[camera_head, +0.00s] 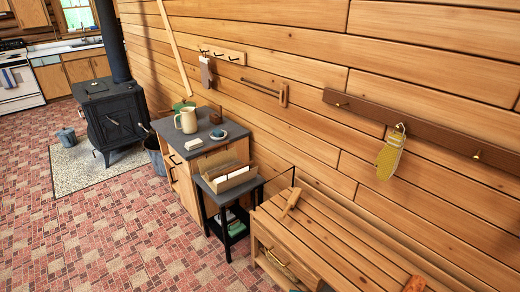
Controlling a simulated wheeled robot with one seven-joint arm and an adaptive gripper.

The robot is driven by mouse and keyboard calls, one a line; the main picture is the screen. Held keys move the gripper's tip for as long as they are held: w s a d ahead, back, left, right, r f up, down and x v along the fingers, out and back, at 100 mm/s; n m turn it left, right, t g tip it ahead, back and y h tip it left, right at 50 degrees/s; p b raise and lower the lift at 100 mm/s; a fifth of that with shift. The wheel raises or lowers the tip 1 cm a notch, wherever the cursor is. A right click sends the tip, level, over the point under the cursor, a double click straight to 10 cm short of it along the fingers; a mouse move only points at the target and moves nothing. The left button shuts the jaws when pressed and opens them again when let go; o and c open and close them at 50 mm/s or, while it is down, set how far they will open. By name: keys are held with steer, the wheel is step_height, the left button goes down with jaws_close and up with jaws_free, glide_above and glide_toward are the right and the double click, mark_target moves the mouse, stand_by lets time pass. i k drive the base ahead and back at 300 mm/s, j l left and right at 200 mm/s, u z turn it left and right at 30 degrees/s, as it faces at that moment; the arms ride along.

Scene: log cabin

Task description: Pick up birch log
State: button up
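No birch log can be made out with certainty. A short, light tan elongated piece (290,203) lies on the slatted wooden bench (340,240) near its far end; it looks wooden, but I cannot tell whether it is a log. My gripper does not show in the head view.
A small black side table (233,222) with an open box (229,175) stands beside the bench. Behind it is a grey-topped cabinet (215,135) with a cream pitcher (187,120). A black stove (113,115) stands farther back. The brick-patterned floor (110,230) at left is clear.

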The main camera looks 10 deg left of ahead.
mark_target(216, 181)
steer(key=i+j, duration=0.2)
steer(key=j, duration=0.15)
steer(key=i+j+z, duration=0.15)
steer(key=i+j, duration=0.3)
steer(key=j, duration=0.25)
steer(key=i+j+z, duration=0.1)
steer(key=j, duration=0.25)
steer(key=i+j, duration=0.25)
steer(key=j, duration=0.15)
steer(key=i+j+z, duration=0.15)
steer(key=j, duration=0.2)
steer(key=i+j, duration=0.2)
steer(key=j, duration=0.2)
steer(key=z, duration=0.05)
